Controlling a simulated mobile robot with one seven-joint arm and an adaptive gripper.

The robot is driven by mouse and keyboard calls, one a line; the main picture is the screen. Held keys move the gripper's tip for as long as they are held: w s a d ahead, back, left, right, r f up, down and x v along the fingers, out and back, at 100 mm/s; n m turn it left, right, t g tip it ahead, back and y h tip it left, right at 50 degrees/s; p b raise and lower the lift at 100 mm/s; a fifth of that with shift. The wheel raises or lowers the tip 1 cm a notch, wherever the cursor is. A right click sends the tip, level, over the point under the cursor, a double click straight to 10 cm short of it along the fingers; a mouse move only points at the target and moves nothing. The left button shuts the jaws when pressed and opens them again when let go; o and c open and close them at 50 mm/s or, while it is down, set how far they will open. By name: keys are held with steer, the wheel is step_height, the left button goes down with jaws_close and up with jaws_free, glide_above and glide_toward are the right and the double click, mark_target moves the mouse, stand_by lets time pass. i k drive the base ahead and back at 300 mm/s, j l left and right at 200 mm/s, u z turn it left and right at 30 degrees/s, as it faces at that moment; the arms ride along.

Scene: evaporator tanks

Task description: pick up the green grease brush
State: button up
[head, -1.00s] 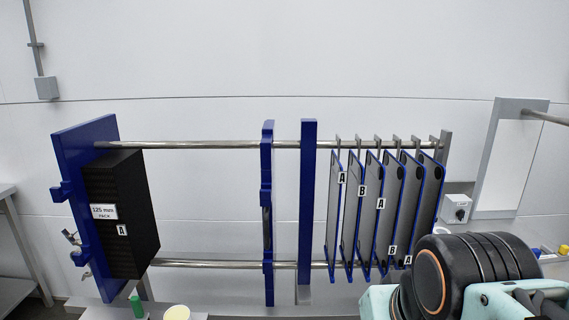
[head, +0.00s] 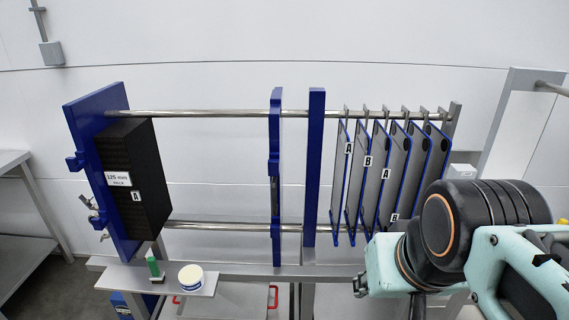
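A small green object (head: 153,263), which looks like the green grease brush, is on a narrow pale shelf (head: 125,278) at the lower left of the head view. It stands upright with a darker part at its foot, too small to make out clearly. A white tub (head: 191,277) with a yellowish top is just right of it. My arm shows at the right side of the view, far from the brush. My gripper's fingers cannot be seen.
A blue-framed plate rack stands behind the shelf, with a black plate pack (head: 134,180) at left and several hanging grey plates (head: 376,175) at right. A steel table (head: 25,240) is at far left. Red handles (head: 272,296) show below the shelf.

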mark_target(158, 276)
steer(key=u, duration=1.45)
